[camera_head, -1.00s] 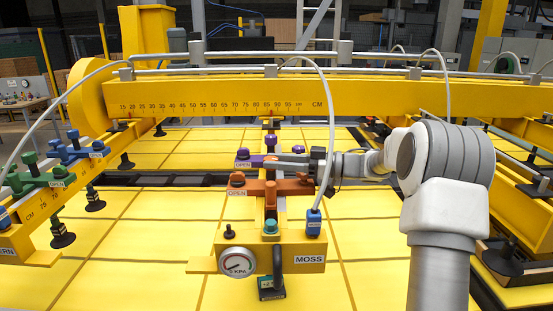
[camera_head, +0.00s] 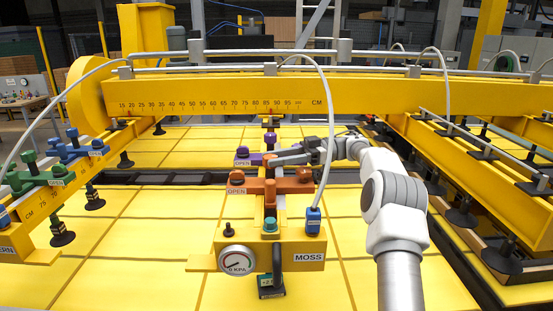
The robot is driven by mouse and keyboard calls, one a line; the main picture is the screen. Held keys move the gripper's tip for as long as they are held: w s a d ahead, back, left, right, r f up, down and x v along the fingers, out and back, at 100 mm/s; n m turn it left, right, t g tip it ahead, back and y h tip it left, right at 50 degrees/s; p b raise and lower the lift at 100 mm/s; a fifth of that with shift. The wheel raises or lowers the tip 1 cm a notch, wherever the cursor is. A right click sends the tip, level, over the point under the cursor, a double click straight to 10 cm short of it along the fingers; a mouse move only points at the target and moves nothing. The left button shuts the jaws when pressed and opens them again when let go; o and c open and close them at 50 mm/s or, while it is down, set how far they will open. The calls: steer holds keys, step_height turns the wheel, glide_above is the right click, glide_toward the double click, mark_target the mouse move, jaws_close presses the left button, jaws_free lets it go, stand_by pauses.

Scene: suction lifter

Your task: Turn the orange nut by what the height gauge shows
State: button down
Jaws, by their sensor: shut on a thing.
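An orange nut-like fitting (camera_head: 270,187) with a crossbar sits on the yellow bar of the MOSS unit, beside an OPEN label. A similar purple fitting (camera_head: 257,160) stands just behind it. My gripper (camera_head: 276,160) reaches in from the right at the purple fitting, above and behind the orange one. It appears shut on the purple fitting; its fingers hide part of the contact.
The MOSS block (camera_head: 310,256) carries a blue connector (camera_head: 313,221) with a grey hose arching upward. Green (camera_head: 28,172) and blue (camera_head: 73,147) fittings stand on the left arm. Yellow panels lie below, with suction cups around.

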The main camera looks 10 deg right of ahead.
steer(key=shift+n+g, duration=0.3)
steer(key=shift+g, duration=0.1)
stand_by(0.3)
steer(key=shift+c, duration=2.1)
jaws_free()
steer(key=shift+r, duration=0.1)
steer(key=s+d+r, duration=0.6)
steer(key=d+r, duration=0.3)
steer(key=r, duration=0.2)
steer(key=shift+d, duration=0.4)
